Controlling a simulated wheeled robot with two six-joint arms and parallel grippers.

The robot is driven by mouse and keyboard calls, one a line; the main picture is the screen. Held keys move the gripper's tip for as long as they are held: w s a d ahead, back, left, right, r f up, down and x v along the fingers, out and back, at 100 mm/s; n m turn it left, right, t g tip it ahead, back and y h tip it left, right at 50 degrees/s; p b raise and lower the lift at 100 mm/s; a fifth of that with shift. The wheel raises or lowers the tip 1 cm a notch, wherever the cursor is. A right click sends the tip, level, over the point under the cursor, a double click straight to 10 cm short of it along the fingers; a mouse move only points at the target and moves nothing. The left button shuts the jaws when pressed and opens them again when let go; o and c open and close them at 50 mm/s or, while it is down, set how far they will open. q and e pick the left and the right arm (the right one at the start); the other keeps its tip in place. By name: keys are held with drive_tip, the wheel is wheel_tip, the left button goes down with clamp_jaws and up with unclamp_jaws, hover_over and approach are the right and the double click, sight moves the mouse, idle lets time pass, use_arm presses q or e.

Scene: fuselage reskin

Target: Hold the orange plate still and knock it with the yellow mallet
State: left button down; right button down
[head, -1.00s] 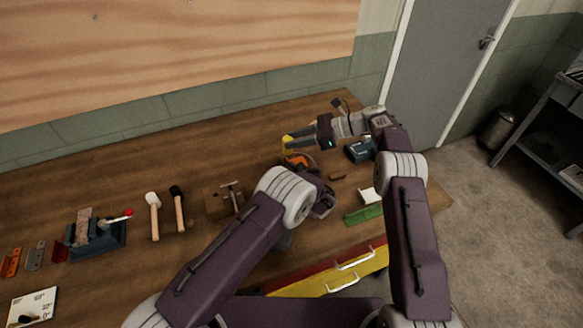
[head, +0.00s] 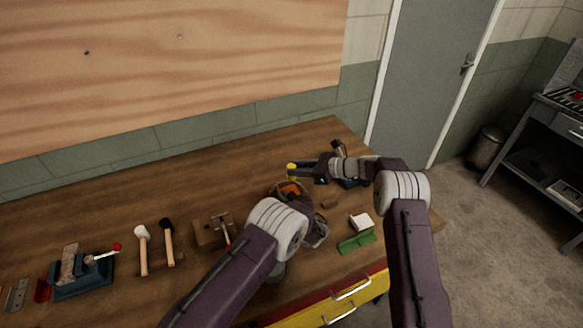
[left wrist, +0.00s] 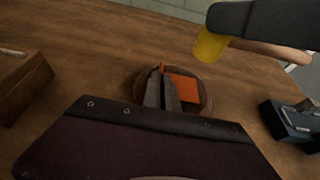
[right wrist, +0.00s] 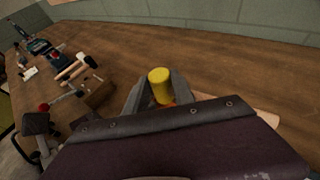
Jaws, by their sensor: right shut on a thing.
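The orange plate (left wrist: 184,88) lies on a round brown block (left wrist: 207,99) in the left wrist view; in the head view, my left arm partly covers it (head: 290,188). My left gripper (left wrist: 162,78) is over the block, its fingers close together with a thin orange edge between the tips. It looks shut on the plate. My right gripper (right wrist: 160,88) is shut on the yellow mallet (right wrist: 160,84). The yellow head (left wrist: 210,46) hangs above the block, to the right of my left fingers and apart from the plate. Its wooden handle shows partly behind my right finger.
Two mallets (head: 143,250) and a wooden block with a tool (head: 210,232) lie left on the table. A blue bending tool (head: 80,280) is farther left. A green piece (head: 357,241) and a white block (head: 361,222) are near the front right. The table's back is clear.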

hover_over(298, 192)
drive_tip(key=shift+f, duration=2.2)
drive_tip(key=shift+f, duration=1.1)
drive_tip(key=shift+r, duration=1.7)
drive_tip(key=shift+f, duration=0.1)
drive_tip(key=shift+f, duration=0.5)
